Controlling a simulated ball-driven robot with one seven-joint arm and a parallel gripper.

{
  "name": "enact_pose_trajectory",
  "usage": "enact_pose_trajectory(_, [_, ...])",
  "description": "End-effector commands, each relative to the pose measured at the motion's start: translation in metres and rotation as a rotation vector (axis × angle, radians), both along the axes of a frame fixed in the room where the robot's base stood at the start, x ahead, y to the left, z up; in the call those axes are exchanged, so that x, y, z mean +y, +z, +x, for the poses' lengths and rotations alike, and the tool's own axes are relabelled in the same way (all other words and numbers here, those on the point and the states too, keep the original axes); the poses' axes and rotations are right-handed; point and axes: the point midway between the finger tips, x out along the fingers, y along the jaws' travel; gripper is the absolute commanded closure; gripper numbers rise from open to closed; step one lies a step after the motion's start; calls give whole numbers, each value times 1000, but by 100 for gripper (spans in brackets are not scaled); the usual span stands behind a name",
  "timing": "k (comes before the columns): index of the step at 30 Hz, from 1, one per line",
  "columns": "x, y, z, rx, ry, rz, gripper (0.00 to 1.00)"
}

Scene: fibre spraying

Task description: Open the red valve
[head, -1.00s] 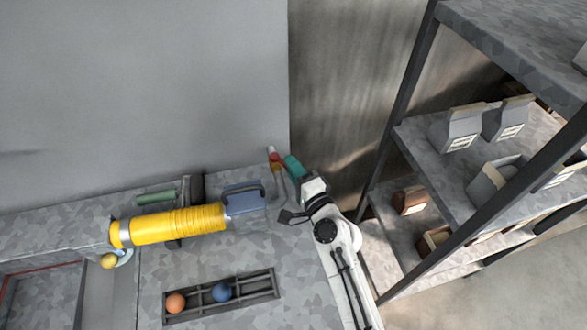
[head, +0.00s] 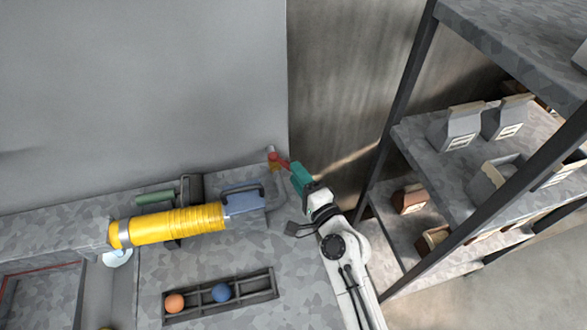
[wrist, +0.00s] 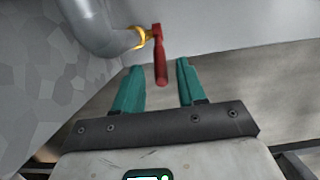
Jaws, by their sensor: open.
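The red valve (wrist: 160,60) is a red lever on a grey pipe, beside a yellow ring. In the wrist view its handle points down toward the space between my fingertips. In the head view the red valve (head: 279,161) sits at the back right corner of the bench. My gripper (wrist: 159,68) has two teal fingers, spread apart, one on each side of the handle's lower end. I cannot tell whether either finger touches it. In the head view my gripper (head: 293,166) is right next to the valve.
A grey pipe (wrist: 95,22) curves close by on the left in the wrist view. A yellow hose (head: 178,224) with a blue-grey unit (head: 243,199) lies on the bench. A rack (head: 213,308) holds an orange and a blue ball. Shelves (head: 455,180) stand at the right.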

Motion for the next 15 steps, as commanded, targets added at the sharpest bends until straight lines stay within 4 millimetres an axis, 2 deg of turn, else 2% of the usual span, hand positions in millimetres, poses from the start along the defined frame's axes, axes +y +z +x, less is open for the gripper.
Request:
enact_pose_trajectory(6, [-22,-3,-37,2,0,-1,60])
enact_pose_trajectory(15, [-38,-2,-64,2,0,-1,60])
